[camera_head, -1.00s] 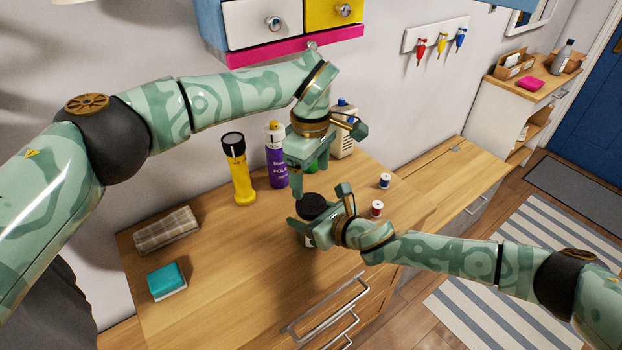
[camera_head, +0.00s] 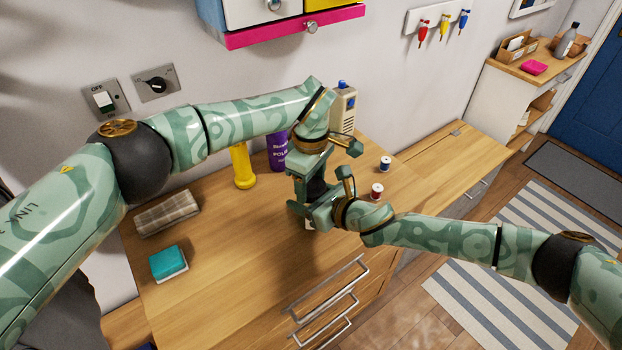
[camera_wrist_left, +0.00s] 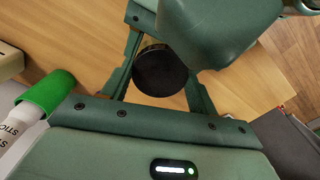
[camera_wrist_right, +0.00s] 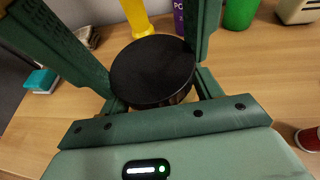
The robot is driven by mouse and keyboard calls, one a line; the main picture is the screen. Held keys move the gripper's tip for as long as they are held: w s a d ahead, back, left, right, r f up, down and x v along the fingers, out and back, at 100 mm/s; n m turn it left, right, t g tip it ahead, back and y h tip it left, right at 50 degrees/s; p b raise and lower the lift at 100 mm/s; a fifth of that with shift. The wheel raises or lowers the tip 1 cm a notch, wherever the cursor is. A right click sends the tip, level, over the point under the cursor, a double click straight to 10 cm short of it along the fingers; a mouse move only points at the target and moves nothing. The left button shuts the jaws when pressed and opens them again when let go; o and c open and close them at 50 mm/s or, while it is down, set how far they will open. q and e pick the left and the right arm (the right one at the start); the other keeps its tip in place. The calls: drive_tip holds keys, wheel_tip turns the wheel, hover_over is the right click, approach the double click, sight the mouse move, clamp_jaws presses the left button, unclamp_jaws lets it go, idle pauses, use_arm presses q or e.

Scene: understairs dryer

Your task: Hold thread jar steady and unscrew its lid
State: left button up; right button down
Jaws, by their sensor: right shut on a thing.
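The thread jar has a round black lid, clearest in the right wrist view (camera_wrist_right: 153,70); its body is mostly hidden by my grippers. My right gripper (camera_head: 322,207) is shut on the jar from the side and holds it upright at the dresser top. My left gripper (camera_head: 312,184) points down from above, directly over the jar. In the left wrist view the dark lid (camera_wrist_left: 160,72) lies between its spread fingers, which look open with small gaps.
Behind the jar stand a yellow flashlight (camera_head: 242,166), a purple polish can (camera_head: 277,152) and a beige device (camera_head: 343,108). Two thread spools (camera_head: 377,191) (camera_head: 385,163) lie close right of it. A teal sponge (camera_head: 168,263) and folded cloth (camera_head: 167,214) sit left. The dresser's front middle (camera_head: 240,270) is clear.

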use_arm(q)
drive_tip(key=shift+n, duration=1.8)
drive_tip(key=o, duration=1.1)
drive_tip(key=shift+c, duration=0.2)
wheel_tip(320, 180, up, 4)
drive_tip(key=shift+r, duration=0.25)
drive_tip(key=shift+c, duration=0.3)
wheel_tip(320, 180, up, 3)
drive_tip(key=m, duration=0.2)
drive_tip(key=shift+m, duration=0.4)
drive_tip(key=shift+r+m, duration=0.1)
drive_tip(key=shift+m, duration=0.2)
wheel_tip(320, 180, down, 8)
drive_tip(key=shift+r, duration=0.15)
